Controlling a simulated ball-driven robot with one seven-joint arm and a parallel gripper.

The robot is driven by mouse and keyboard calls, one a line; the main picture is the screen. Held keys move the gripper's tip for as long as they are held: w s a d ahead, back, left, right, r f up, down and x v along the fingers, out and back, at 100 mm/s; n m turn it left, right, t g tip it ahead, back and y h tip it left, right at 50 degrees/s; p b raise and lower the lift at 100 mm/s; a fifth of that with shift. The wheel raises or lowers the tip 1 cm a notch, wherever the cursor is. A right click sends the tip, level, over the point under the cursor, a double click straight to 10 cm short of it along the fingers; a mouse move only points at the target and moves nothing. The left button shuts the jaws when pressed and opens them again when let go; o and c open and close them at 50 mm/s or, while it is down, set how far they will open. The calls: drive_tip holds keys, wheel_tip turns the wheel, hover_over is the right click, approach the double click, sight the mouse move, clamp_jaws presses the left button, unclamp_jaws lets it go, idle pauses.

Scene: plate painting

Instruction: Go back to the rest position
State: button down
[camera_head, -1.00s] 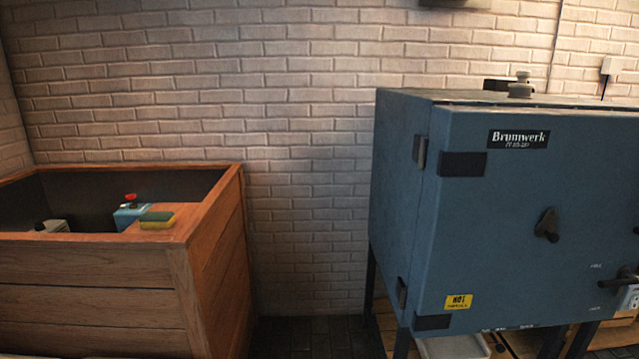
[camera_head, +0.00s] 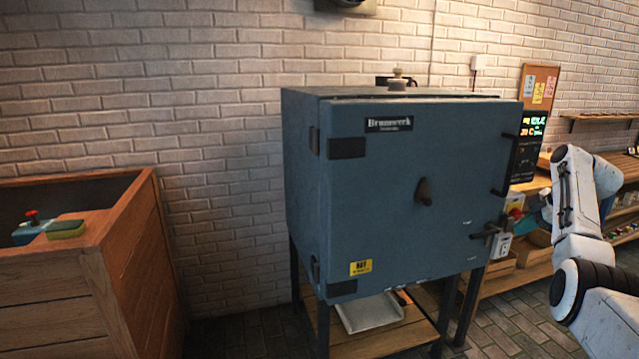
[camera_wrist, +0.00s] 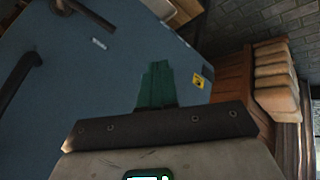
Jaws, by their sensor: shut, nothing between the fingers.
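My gripper (camera_wrist: 156,86) shows in the wrist view as green fingers pressed together, with nothing held between them. Beyond the fingers is the blue door of the Brumwerk kiln (camera_wrist: 105,75). In the head view my white arm is bent at the right edge, to the right of the kiln (camera_head: 400,235). The kiln door looks shut, with a dark knob in its middle and a latch at its right side.
A wooden tub (camera_head: 60,290) with a sponge (camera_head: 66,229) on its rim stands at the left. A shelf (camera_head: 375,338) under the kiln holds a pale tray (camera_head: 370,312). Wooden shelving lies beyond my arm. Brick floor shows between tub and kiln.

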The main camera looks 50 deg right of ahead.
drive_tip(key=w+a+f+y, duration=0.1)
drive_tip(key=w+a+f, duration=0.6)
drive_tip(key=w+f, duration=0.1)
drive_tip(key=w+a+f+m+g, duration=0.1)
drive_tip(key=w+a+f, duration=0.3)
drive_tip(key=a, duration=0.5)
drive_tip(key=w+a+f+m+g+y+p, duration=0.1)
drive_tip(key=w+a+f, duration=0.1)
drive_tip(key=a+f, duration=0.6)
drive_tip(key=w+a+f+g, duration=0.1)
drive_tip(key=w+a+f, duration=0.25)
drive_tip(key=a, duration=0.65)
drive_tip(key=s+a+f+m+g+p, duration=0.1)
drive_tip(key=s+a+f, duration=0.2)
drive_tip(key=a, duration=0.6)
drive_tip(key=s+a+f+m, duration=0.15)
drive_tip(key=s+a, duration=0.25)
drive_tip(key=a, duration=0.4)
drive_tip(key=s+a+r+g, duration=0.1)
drive_tip(key=s+a, duration=1)
drive_tip(key=s, duration=0.2)
drive_tip(key=shift+r+m+g+p, duration=0.3)
drive_tip(key=shift+m+p, duration=0.05)
